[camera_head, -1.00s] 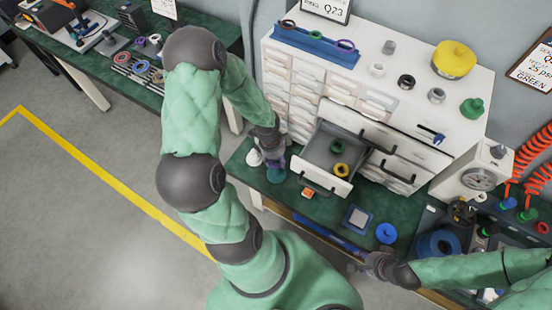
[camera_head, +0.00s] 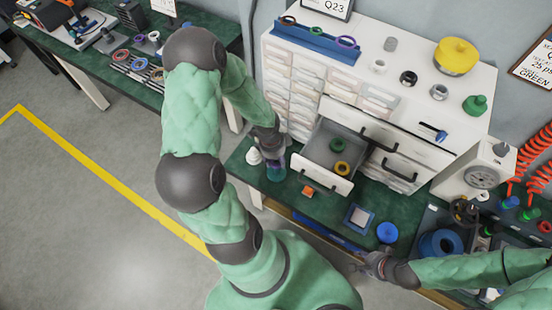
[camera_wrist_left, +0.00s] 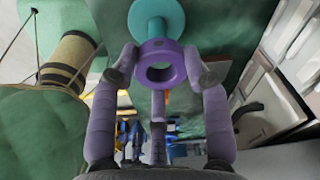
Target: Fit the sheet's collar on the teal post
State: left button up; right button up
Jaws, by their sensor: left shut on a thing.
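A purple collar (camera_wrist_left: 160,66) is held between the fingertips of my left gripper (camera_wrist_left: 162,68) in the left wrist view, its hole facing the camera. The teal post (camera_wrist_left: 155,15) with its round base shows just beyond the collar's upper edge. The collar overlaps the post in this view; I cannot tell whether they touch. In the head view my left gripper (camera_head: 273,150) is at the teal post (camera_head: 276,173) on the green bench and hides much of it. My right gripper (camera_head: 372,264) is low by the bench's front edge, away from the post; its fingers are unclear.
A white cone-like part (camera_head: 254,156) stands left of the post. An orange piece (camera_head: 308,190) and a blue disc (camera_head: 387,232) lie on the bench. A sheet (camera_head: 328,7) marked Q23 stands behind.

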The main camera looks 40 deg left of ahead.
pick_arm(q)
jog(key=shift+f+b, duration=1.35)
jog(key=shift+f, duration=0.3)
dwell(0.3)
jog(key=o, duration=1.4)
jog(key=shift+o, duration=0.2)
notch_tip(320, 180, up, 7)
jog(key=p, duration=0.7)
jog(key=shift+r, duration=0.1)
